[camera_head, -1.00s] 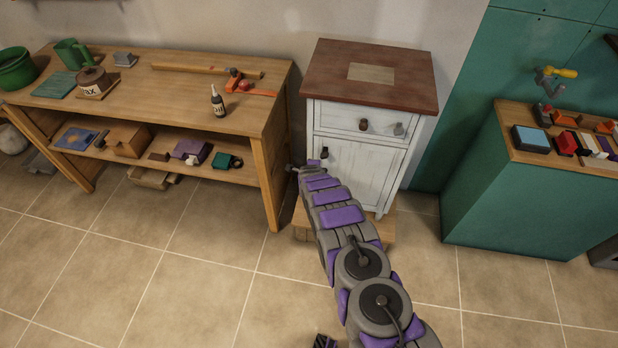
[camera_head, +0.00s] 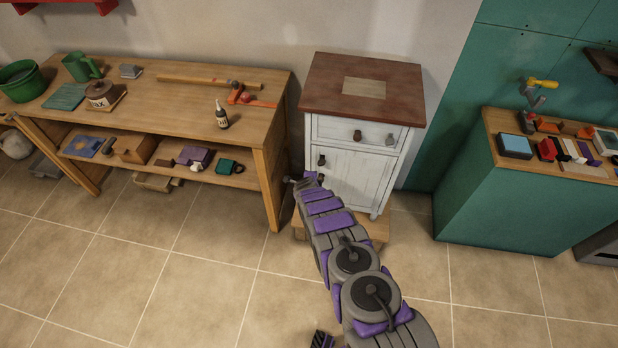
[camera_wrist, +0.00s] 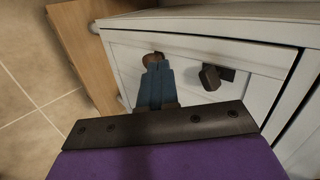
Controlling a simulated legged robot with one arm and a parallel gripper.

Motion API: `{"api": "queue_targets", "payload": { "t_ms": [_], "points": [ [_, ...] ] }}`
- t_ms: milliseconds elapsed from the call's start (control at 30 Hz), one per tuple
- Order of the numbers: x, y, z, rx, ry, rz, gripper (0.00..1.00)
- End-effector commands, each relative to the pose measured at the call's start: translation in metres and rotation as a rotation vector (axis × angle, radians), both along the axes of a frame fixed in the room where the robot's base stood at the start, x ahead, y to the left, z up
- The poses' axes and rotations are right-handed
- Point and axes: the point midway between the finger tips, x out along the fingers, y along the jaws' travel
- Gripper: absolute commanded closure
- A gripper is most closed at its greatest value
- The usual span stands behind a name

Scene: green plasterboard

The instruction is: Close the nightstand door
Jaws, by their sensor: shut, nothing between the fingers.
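The white nightstand (camera_head: 362,175) has a brown top and stands against the wall. Its door (camera_head: 360,182) is below the drawer and looks flush or nearly flush with the front; any small gap is too fine to tell. A dark knob (camera_head: 322,160) is at the door's upper left. My gripper (camera_head: 303,180) is low at the door's left side. In the wrist view, the blue fingers of my gripper (camera_wrist: 157,80) are together and empty, over the white door panel (camera_wrist: 190,62), beside a dark knob (camera_wrist: 211,77). Contact with the panel cannot be told.
A wooden workbench (camera_head: 190,85) with a lower shelf stands close on the left. A green cabinet (camera_head: 510,200) with tools on top stands on the right. The nightstand rests on a low wooden base (camera_head: 376,230). Tiled floor (camera_head: 180,270) in front is clear.

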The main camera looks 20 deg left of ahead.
Motion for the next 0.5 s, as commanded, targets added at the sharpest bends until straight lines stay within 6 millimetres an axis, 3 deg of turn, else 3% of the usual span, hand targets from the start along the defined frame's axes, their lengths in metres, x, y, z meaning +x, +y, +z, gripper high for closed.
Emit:
{"api": "queue_targets", "payload": {
  "t_ms": [500],
  "points": [
    [-0.034,-0.008,0.036,0.0,-0.001,-0.001,1.0]
  ]
}}
